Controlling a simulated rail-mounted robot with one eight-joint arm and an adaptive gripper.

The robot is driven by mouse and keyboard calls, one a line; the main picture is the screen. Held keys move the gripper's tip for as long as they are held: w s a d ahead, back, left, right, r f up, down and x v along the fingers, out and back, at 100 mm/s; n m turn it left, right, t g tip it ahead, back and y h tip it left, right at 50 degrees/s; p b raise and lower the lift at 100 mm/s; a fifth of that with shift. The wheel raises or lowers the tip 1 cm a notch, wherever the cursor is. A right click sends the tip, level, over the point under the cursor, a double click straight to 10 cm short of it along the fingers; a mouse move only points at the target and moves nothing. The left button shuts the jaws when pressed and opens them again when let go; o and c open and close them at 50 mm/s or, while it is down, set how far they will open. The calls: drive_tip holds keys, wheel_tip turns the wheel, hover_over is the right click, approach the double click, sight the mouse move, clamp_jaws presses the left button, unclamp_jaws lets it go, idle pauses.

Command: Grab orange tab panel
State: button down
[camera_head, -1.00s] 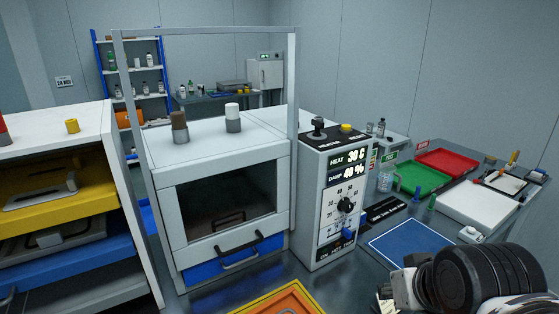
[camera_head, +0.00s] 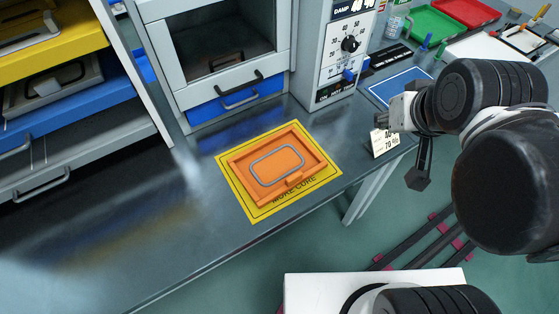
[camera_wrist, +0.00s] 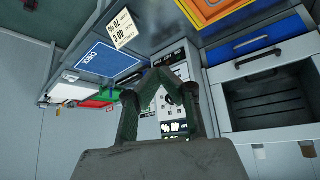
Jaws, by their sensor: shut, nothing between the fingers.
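The orange panel (camera_head: 246,176) lies flat on a yellow mat (camera_head: 256,214) on the metal bench in the head view. It has a raised rim, a grey rounded ring (camera_head: 277,166) in its middle and a small orange tab (camera_head: 297,179) on its near right side. In the wrist view a corner of the orange (camera_wrist: 201,10) shows at the top edge. My gripper (camera_head: 418,180) hangs past the bench's right edge, well right of the panel. In the wrist view my gripper's fingers (camera_wrist: 164,76) meet, with nothing held.
A white oven box with a blue drawer (camera_head: 238,101) stands behind the mat. A control unit (camera_head: 335,50) and a blue mat (camera_head: 395,87) are to its right. A small label card (camera_head: 384,143) stands near my arm. Bare bench lies left of the panel.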

drive_tip(key=c, duration=1.6)
unclamp_jaws()
